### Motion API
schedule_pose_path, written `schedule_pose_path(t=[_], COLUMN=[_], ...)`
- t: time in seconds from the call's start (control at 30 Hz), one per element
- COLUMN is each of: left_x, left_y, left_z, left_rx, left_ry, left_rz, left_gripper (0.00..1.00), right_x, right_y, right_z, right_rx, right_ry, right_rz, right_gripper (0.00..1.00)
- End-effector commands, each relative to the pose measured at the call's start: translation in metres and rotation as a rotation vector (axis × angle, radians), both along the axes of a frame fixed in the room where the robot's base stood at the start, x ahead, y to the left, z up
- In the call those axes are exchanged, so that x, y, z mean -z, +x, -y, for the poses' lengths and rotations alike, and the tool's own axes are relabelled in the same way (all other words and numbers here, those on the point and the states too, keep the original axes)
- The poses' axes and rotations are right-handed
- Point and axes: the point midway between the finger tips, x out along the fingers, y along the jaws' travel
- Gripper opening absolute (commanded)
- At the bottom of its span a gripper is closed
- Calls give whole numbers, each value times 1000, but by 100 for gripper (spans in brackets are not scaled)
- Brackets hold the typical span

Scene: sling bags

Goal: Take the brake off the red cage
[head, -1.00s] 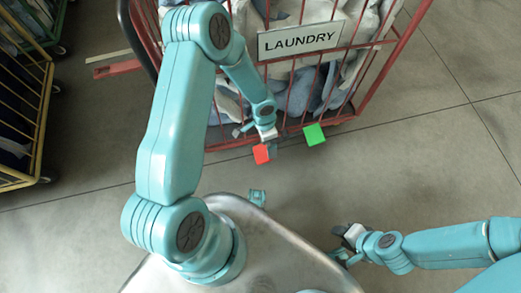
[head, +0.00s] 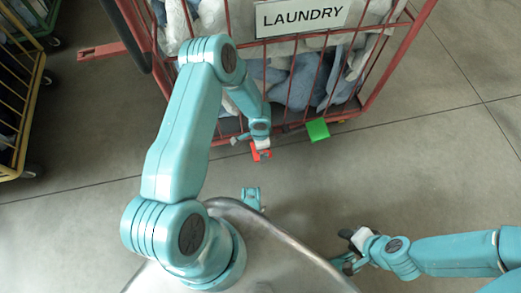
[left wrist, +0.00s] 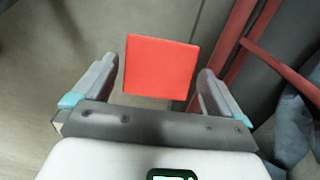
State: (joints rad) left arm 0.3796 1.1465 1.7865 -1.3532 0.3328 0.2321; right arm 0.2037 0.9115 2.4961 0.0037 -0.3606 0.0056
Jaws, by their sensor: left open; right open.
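The red cage (head: 398,58) with the LAUNDRY sign (head: 303,15) stands at the top of the head view, full of cloth. A red pedal (head: 261,154) and a green pedal (head: 317,130) stick out at its lower front edge. My left gripper (head: 262,147) is open at the red pedal and partly covers it. In the left wrist view the red pedal (left wrist: 160,66) shows as a flat square between the open fingers, with gaps on both sides; I cannot tell whether they touch it. My right gripper (head: 347,247) is open and empty at the lower right.
A yellow cage (head: 22,128) and a green cage (head: 42,15) stand at the left edge. A red bar (head: 102,51) juts out left of the red cage. The grey floor (head: 440,150) is clear on the right.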

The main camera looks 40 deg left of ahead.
Motion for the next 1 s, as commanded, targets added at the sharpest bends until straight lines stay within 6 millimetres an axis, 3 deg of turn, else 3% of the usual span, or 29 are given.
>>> schedule_pose_path(t=[0.13,0.47,0.67,1.0], left_x=[16,17,17,8], left_y=[1,1,1,2], left_z=[0,1,1,2], left_rx=[-1,-1,-1,0], left_ry=[0,-1,-1,40], left_rz=[0,1,1,-46], left_gripper=[100,100,35,34], right_x=[7,7,7,-2], right_y=[5,7,6,1], right_z=[1,1,1,0], right_rx=[1,2,2,-1], right_ry=[-3,-4,-4,-1], right_rz=[18,22,22,4], right_gripper=[43,43,43,43])
